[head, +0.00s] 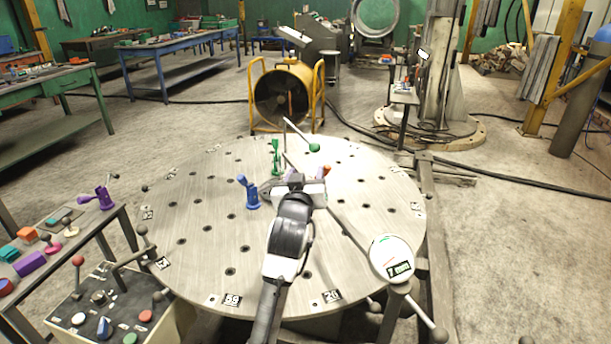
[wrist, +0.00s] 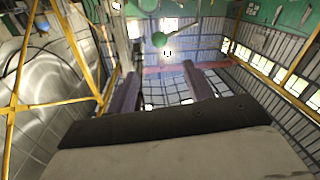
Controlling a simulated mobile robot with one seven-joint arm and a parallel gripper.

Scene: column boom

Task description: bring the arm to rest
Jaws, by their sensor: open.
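My gripper (wrist: 161,88) shows in the wrist view with its two dark fingers apart and nothing between them. In the head view my arm reaches up from the bottom edge, and the hand (head: 313,193) is over the middle of the round grey table (head: 200,258). The fingers are mostly hidden behind the hand there. The wrist view looks out across the hall to windows and walls. A green ball (wrist: 158,40) on a rod appears just beyond the fingers, apart from them.
On the table stand a blue clamp (head: 249,192), a green clamp (head: 275,157) and a lever with a green ball (head: 314,147). A round white dial (head: 391,258) is at the right rim. A side bench (head: 62,243) with coloured parts and a lever box (head: 113,310) are at left.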

